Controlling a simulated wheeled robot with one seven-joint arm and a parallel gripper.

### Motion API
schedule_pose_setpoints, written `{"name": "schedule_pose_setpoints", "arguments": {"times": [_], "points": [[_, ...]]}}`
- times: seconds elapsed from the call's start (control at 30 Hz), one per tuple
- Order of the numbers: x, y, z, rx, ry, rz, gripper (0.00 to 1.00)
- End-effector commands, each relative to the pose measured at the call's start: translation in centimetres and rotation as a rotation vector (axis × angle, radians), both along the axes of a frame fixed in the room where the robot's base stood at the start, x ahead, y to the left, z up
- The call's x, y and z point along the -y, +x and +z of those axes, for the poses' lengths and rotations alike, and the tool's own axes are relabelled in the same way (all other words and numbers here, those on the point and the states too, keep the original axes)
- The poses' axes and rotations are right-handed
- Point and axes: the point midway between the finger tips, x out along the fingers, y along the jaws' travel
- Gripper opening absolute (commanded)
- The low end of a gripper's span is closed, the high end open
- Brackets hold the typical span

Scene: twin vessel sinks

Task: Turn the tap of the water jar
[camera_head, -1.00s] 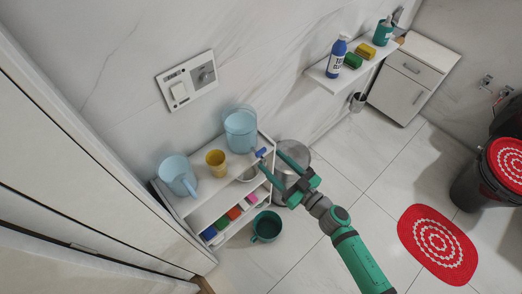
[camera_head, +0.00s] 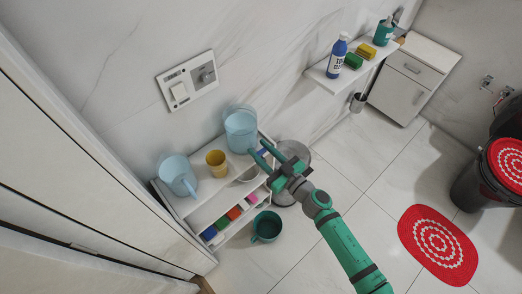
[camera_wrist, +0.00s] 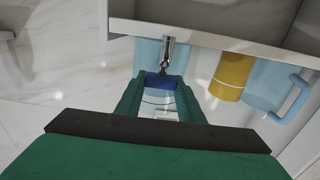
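The water jar (camera_head: 240,129) is a light blue vessel at the right end of the top shelf of a white rack; it also shows in the wrist view (camera_wrist: 148,55). Its tap has a silver spout (camera_wrist: 168,52) and a blue handle (camera_wrist: 161,82). My gripper (camera_head: 259,149) is at the tap, in front of the jar. In the wrist view, my gripper's green fingers (camera_wrist: 160,84) stand apart, one on each side of the blue handle. I cannot tell whether they touch it.
A yellow cup (camera_head: 216,163) and a light blue mug (camera_head: 178,177) stand left of the jar on the rack (camera_head: 200,204). Several coloured items lie on its lower shelf. A dark green pot (camera_head: 266,226) and a round grey vessel (camera_head: 294,150) are close by.

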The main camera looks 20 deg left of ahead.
Motion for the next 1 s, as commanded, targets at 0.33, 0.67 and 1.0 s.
{"name": "schedule_pose_setpoints", "arguments": {"times": [0.33, 0.67, 1.0], "points": [[0.02, 0.02, -0.2, -0.001, -0.007, 0.087, 0.12], [0.01, 0.03, -0.27, -0.002, -0.007, 0.335, 0.12], [0.01, -0.07, -0.18, -0.001, -0.004, 0.472, 0.12]]}}
